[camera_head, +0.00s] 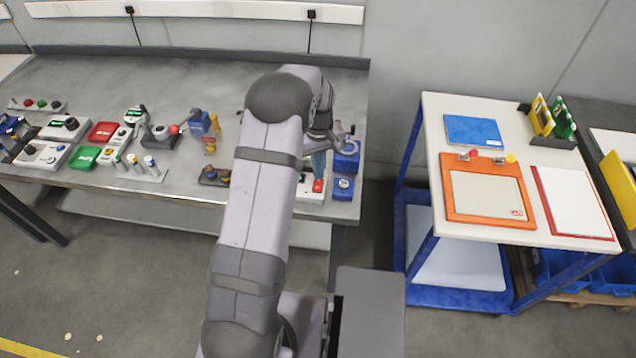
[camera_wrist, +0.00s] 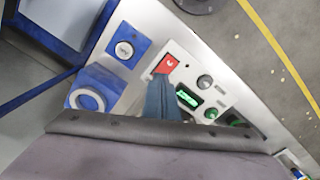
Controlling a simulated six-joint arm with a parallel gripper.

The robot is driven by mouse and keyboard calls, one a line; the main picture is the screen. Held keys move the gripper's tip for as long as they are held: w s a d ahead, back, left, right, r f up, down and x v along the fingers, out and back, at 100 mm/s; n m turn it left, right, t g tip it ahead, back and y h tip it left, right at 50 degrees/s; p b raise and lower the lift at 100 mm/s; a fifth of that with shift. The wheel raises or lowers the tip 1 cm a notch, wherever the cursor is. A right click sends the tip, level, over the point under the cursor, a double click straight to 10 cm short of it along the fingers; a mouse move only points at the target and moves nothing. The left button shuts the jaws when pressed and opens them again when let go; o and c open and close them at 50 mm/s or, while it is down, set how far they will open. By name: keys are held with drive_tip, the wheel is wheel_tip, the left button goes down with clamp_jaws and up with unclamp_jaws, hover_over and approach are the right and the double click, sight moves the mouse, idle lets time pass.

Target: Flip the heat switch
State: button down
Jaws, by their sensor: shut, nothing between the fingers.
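A white control panel (camera_wrist: 222,88) lies on the metal bench; it also shows in the head view (camera_head: 307,194). It carries a red switch (camera_wrist: 166,64) at one end, also visible in the head view (camera_head: 318,186). The panel also has grey knobs (camera_wrist: 205,81) and a lit green display (camera_wrist: 187,99). I cannot read a heat label. My gripper (camera_wrist: 158,80) is shut and empty, its blue-grey fingertips right at the red switch; I cannot tell whether they touch it. In the head view my gripper (camera_head: 318,176) points down over the panel, and my arm hides part of it.
Two blue boxes, one with a ring (camera_wrist: 87,99) and one with a round white face (camera_wrist: 124,50), stand beside the panel near the bench edge. Other devices cover the bench's left side, including a red box (camera_head: 103,131). A white table (camera_head: 431,112) stands to the right, across a gap.

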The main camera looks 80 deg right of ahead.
drive_tip(key=shift+f+b, duration=0.55)
drive_tip(key=shift+f, duration=0.3)
idle(1.1)
drive_tip(key=shift+a+r, duration=0.1)
wheel_tip(320, 180, up, 7)
drive_tip(key=p, duration=0.5)
idle(0.4)
idle(0.4)
